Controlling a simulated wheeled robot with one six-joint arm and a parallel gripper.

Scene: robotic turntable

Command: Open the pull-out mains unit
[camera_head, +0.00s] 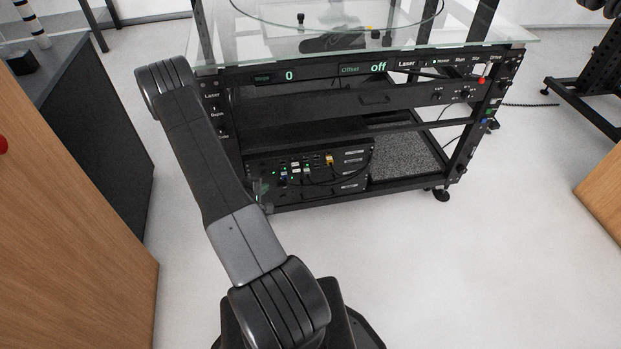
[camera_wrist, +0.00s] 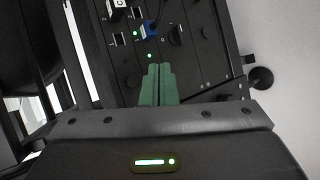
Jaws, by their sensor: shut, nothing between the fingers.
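A black equipment unit (camera_head: 318,172) with sockets, green lights and plugged cables sits low on the left of the turntable rack. No label on it reads as mains, so I cannot tell for sure that it is the pull-out unit. My gripper (camera_wrist: 158,68) has its two green fingers together, with nothing between them. In the wrist view they point at the dark front panel (camera_wrist: 190,62) of the unit, just below a green light and a blue plug (camera_wrist: 150,27). I cannot tell whether the tips touch it. In the head view the gripper is at the unit's left end, largely hidden by my arm.
The rack carries a glass top (camera_head: 450,40) and a display panel (camera_head: 320,73) reading 0 and off. A shallow panel with a recessed handle (camera_head: 374,97) is below it. A dark cabinet (camera_head: 100,120) stands left. The light floor (camera_head: 480,270) is clear at right.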

